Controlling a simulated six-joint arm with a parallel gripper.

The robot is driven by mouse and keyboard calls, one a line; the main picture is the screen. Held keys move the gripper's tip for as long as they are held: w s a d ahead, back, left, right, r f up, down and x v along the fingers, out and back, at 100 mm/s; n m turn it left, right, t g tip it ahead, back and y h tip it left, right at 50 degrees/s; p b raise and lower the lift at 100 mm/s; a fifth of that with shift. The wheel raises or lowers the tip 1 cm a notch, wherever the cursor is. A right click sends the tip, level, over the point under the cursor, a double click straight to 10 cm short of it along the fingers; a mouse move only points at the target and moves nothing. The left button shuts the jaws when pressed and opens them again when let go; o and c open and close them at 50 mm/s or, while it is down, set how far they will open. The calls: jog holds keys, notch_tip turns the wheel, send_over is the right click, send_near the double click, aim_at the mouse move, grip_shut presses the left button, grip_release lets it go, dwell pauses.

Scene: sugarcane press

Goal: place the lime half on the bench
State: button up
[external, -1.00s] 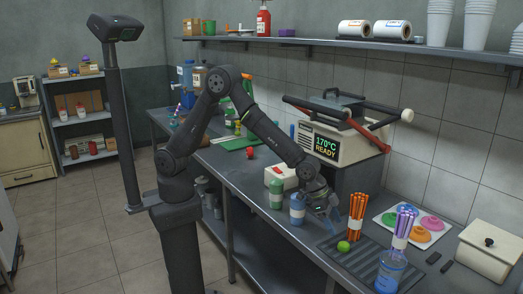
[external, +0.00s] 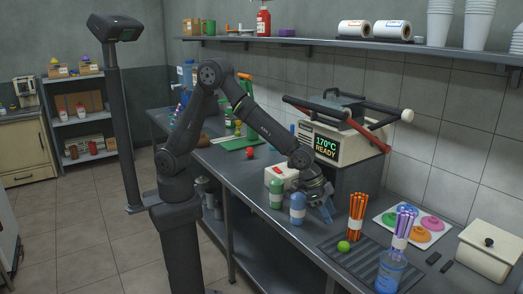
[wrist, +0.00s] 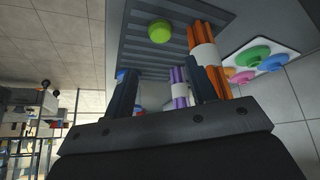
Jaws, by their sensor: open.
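The green lime half (external: 343,246) rests on the dark ridged mat (external: 338,259) on the bench, left of the bundle of orange sticks. It also shows near the top of the wrist view (wrist: 160,31). My gripper (external: 327,214) is open and empty above the metal bench (external: 262,205), behind and left of the lime half and apart from it. The wrist view shows my two dark fingers (wrist: 160,88) spread apart, with the lime half beyond them. The lime half's cut face cannot be made out.
Orange sticks (external: 357,218) and a blue bottle with purple sticks (external: 390,271) stand upright by the mat. Blue (external: 297,209) and green (external: 276,194) bottles stand left of my gripper. The press (external: 340,145) stands behind.

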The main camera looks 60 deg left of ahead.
jog(key=n, duration=0.7)
jog(key=n+g+h, duration=0.2)
jog(key=n, duration=2.2)
send_over(343, 242)
jog(key=a, duration=0.2)
jog(key=f, duration=0.6)
jog(key=shift+s+f, duration=0.1)
jog(key=shift+s, duration=0.2)
jog(key=f, duration=0.2)
jog(key=d+f, duration=0.1)
jog(key=f, duration=0.1)
jog(key=shift+w, duration=0.15)
jog(key=shift+d+f, duration=0.25)
jog(key=shift+d, duration=0.1)
jog(key=c, duration=0.8)
